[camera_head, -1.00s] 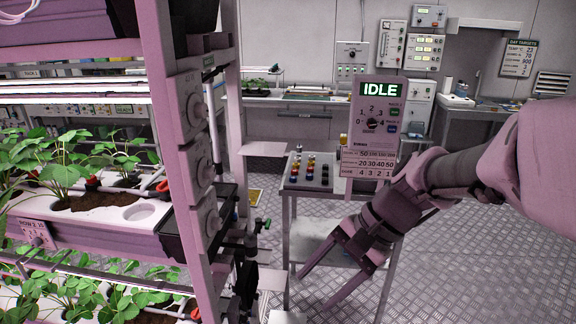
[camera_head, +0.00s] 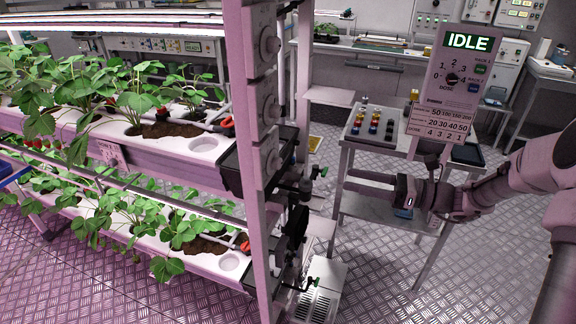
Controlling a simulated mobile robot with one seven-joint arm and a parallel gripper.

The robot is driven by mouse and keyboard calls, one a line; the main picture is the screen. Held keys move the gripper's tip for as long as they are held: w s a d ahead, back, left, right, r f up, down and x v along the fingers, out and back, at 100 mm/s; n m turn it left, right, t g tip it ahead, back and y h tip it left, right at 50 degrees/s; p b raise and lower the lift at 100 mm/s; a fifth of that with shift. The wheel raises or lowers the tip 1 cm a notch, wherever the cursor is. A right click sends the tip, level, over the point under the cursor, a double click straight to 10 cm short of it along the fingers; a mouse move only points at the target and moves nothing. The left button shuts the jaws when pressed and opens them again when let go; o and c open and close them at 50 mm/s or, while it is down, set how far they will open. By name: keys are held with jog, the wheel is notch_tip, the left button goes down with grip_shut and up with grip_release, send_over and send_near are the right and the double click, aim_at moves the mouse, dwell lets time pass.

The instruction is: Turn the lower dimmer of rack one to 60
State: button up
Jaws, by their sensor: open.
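The rack post carries a vertical row of pale control boxes with round knobs: an upper knob (camera_head: 269,43), a middle knob (camera_head: 270,108) and a lowest knob (camera_head: 272,162). They are seen nearly edge-on, so their scales and settings cannot be read. I cannot tell which of them is the lower dimmer. My gripper (camera_head: 347,181) is open and empty, to the right of the post and a little below the lowest knob in the picture. Its fingers point left toward the post, with a clear gap between.
A sign panel reading IDLE (camera_head: 468,42) stands behind my arm. A small table (camera_head: 350,146) with coloured bottles is behind my gripper. Valves and pipes (camera_head: 300,200) stick out beside the post. Planted troughs (camera_head: 190,190) fill the left. Metal floor shows at lower right.

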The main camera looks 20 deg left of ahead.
aim_at(276, 163)
jog(key=a, duration=1.6)
jog(key=shift+w+a, duration=0.3)
jog(key=shift+w, duration=0.1)
jog(key=shift+c, duration=0.2)
grip_shut()
